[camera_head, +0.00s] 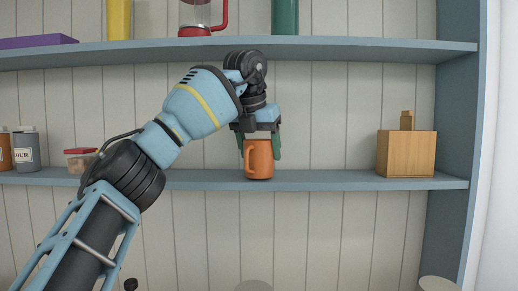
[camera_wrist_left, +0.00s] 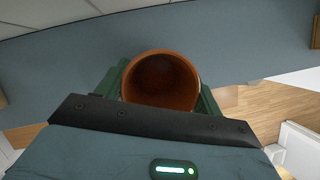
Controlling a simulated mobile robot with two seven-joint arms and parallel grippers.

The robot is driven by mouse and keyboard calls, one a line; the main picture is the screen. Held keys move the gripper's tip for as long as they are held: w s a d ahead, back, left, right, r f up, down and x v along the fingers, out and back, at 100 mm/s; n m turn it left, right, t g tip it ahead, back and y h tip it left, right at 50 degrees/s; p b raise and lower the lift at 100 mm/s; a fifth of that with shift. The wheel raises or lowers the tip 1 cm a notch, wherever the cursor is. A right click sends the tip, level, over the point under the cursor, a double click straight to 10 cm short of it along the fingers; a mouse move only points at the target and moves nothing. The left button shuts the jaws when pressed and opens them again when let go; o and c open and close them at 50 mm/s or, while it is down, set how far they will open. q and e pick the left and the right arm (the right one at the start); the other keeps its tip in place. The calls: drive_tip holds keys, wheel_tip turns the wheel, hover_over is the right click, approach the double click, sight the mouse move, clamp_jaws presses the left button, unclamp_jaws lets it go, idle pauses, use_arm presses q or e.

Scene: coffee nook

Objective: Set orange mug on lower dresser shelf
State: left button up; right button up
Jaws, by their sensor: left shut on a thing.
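The orange mug (camera_head: 260,160) is upright at the lower dresser shelf (camera_head: 330,181), its base level with the shelf's front edge and its handle to the left. I cannot tell for sure whether the base touches the board. My left gripper (camera_head: 261,146) comes from above and is shut on the mug, with its green fingers on both sides of it. In the left wrist view the mug (camera_wrist_left: 161,80) shows its open, empty inside between the fingers (camera_wrist_left: 160,88). The right gripper is not in view.
A wooden box (camera_head: 406,154) stands at the shelf's right. Jars (camera_head: 25,150) and a red-lidded container (camera_head: 80,160) stand at its left. The upper shelf (camera_head: 340,47) holds a red-based carafe (camera_head: 200,15) and a green canister (camera_head: 285,17). The shelf right of the mug is clear up to the box.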

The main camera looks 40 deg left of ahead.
use_arm(q)
drive_tip(key=shift+d, duration=0.1)
drive_tip(key=o, duration=1.1)
drive_tip(key=shift+f, duration=0.1)
drive_tip(key=shift+o, duration=0.2)
drive_tip(key=v, duration=0.3)
drive_tip(key=shift+w, duration=0.1)
drive_tip(key=shift+s, duration=0.25)
drive_tip(key=s+d, duration=0.3)
drive_tip(key=s, duration=0.8)
drive_tip(key=shift+d, duration=0.3)
